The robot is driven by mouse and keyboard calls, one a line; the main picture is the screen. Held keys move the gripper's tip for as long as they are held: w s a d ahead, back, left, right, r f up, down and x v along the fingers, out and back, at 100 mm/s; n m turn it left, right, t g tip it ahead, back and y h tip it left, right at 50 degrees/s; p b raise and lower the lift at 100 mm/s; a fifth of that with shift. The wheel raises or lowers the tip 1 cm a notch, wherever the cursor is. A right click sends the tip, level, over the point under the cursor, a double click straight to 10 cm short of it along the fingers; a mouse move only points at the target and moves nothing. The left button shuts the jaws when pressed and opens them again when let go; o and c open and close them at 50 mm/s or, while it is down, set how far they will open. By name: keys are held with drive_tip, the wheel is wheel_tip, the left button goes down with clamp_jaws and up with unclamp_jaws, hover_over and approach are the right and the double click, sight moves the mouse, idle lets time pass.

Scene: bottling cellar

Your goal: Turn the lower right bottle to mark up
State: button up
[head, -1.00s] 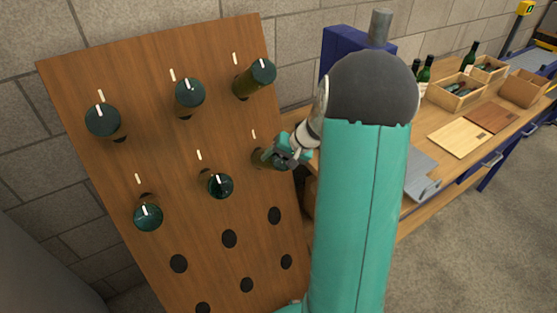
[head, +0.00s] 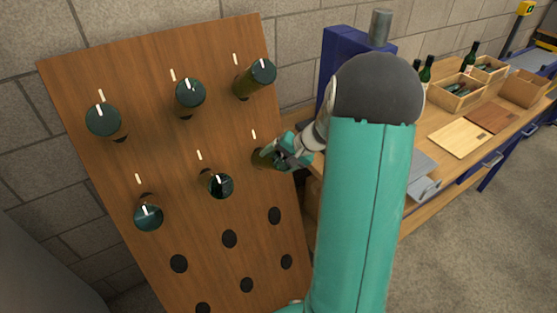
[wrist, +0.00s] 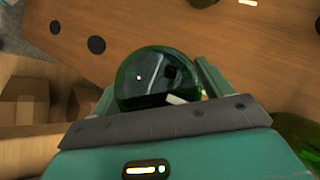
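The lower right bottle (head: 262,157) is dark green and sticks out of the wooden board with its base outward. A white mark (head: 254,134) is painted on the board above it. My gripper (head: 282,153) is at this bottle and hides much of its base in the head view. In the wrist view the bottle's round base (wrist: 150,78) is between my two fingers (wrist: 158,82), which appear to touch its sides. A white mark (wrist: 176,99) shows at the base's edge, on the side close to my palm, off to the right of its middle.
The other bottles stand in the board: upper right (head: 262,72), upper middle (head: 190,93), upper left (head: 103,120), lower middle (head: 220,185) and lower left (head: 148,216). Empty holes (head: 229,239) are below. A workbench (head: 435,205) with crates stands at right.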

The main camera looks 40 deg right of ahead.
drive_tip(key=shift+o, duration=0.5)
drive_tip(key=v, duration=1.3)
drive_tip(key=shift+s+d+r, duration=0.2)
drive_tip(key=shift+r, duration=0.1)
drive_tip(key=s+a+r+n+h, duration=0.1)
drive_tip(key=s+a+r+n, duration=0.2)
drive_tip(key=a, duration=0.6)
drive_tip(key=s+a+r+n+h, duration=0.2)
drive_tip(key=s+a, duration=0.4)
drive_tip(key=a, duration=0.4)
drive_tip(key=s+a+r+n+g+h, duration=0.1)
drive_tip(key=s+a+r+n, duration=0.2)
drive_tip(key=a, duration=0.7)
drive_tip(key=s+n, duration=0.1)
drive_tip(key=s, duration=0.1)
drive_tip(key=shift+s+a+r+n+h, duration=0.25)
drive_tip(key=shift+r+n+h, duration=0.05)
drive_tip(key=shift+r, duration=0.05)
